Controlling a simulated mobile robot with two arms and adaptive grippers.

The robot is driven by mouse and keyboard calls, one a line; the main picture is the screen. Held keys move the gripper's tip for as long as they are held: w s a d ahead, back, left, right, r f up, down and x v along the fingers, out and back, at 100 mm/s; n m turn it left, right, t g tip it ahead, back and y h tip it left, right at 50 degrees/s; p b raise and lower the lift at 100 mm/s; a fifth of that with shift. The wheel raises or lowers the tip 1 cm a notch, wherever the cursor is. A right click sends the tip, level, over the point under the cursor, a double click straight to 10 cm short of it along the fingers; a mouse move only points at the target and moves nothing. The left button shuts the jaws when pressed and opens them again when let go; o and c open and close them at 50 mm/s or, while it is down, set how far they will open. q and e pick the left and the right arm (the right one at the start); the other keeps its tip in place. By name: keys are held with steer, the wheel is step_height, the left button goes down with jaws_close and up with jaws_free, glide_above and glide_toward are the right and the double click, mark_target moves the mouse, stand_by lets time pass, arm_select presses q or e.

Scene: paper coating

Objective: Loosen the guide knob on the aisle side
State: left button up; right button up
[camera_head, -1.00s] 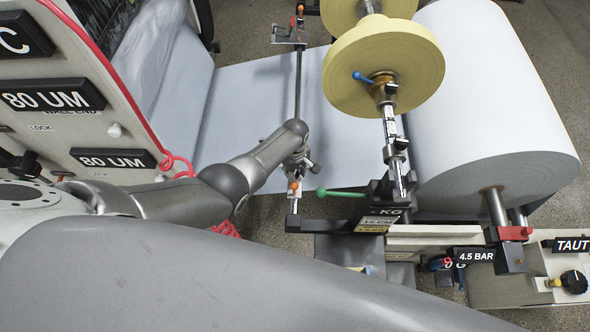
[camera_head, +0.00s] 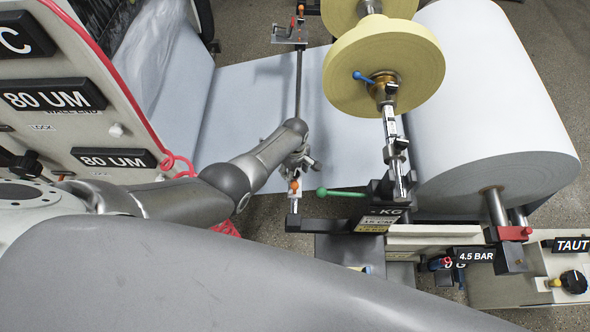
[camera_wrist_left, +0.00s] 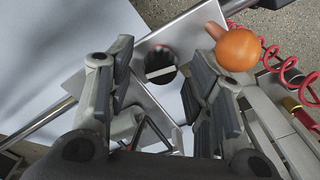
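The guide knob on the near side is an orange ball on a short stem (camera_head: 294,186), at the near end of a thin metal bar (camera_head: 298,90) in the head view. In the left wrist view the orange knob (camera_wrist_left: 238,50) is large, at the upper right, by the tip of the right-hand finger. My left gripper (camera_head: 304,163) is just above the knob in the head view. The knob is outside that gap. My right gripper does not show.
A green-knobbed lever (camera_head: 340,192) is right of the orange knob. A yellow roll (camera_head: 350,75) and a big white paper roll (camera_head: 490,90) stand on the right. A pale paper web (camera_head: 240,110) runs behind the bar. A red coiled hose (camera_wrist_left: 290,70) is right of the knob.

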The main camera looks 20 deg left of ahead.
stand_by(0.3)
arm_select(q)
step_height(320, 180, up, 12)
stand_by(0.9)
stand_by(0.4)
